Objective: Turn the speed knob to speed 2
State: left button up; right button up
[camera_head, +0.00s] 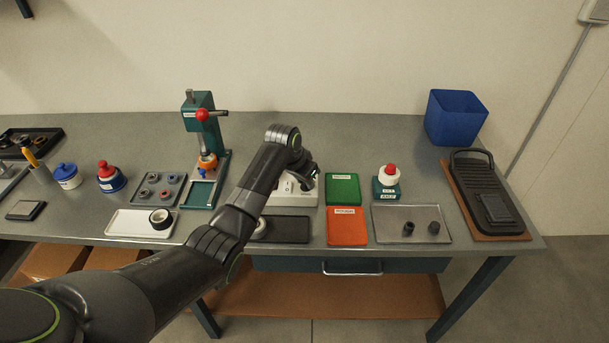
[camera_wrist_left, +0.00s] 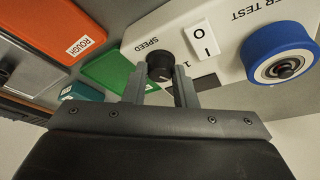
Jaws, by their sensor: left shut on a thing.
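The speed knob (camera_wrist_left: 160,67) is a small black round knob on a white tester box (camera_wrist_left: 225,65), beside the printed word SPEED and a figure 1. My left gripper (camera_wrist_left: 160,88) is shut on the knob, with one finger on each side of it in the wrist view. I cannot tell exactly where the knob's pointer is. A white rocker switch (camera_wrist_left: 202,39) and a blue-rimmed wheel (camera_wrist_left: 277,54) are on the same box. In the head view the box (camera_head: 292,196) is partly hidden behind my left gripper (camera_head: 308,184). My right gripper is not in view.
A green pad (camera_head: 342,189) and an orange pad (camera_head: 347,227) lie right of the box. A dark tray (camera_head: 288,230) lies in front. A teal press (camera_head: 200,130) stands to the left. A grey tray (camera_head: 390,220) and a blue bin (camera_head: 455,117) are farther right.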

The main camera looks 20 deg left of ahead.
pick_arm(q)
jog(key=m+h, duration=0.1)
jog(key=m, duration=0.1)
jog(key=shift+w+a+m, duration=0.1)
jog(key=shift+m, duration=0.2)
jog(key=shift+m+g+h, duration=0.4)
jog(key=shift+m+g, duration=0.1)
jog(key=shift+m, duration=1)
jog(key=o, duration=1)
jog(key=b+v, duration=0.3)
jog(key=v, duration=1.4)
jog(key=shift+w+a+r, duration=0.1)
jog(key=shift+a+r, duration=0.15)
jog(key=shift+f, duration=0.1)
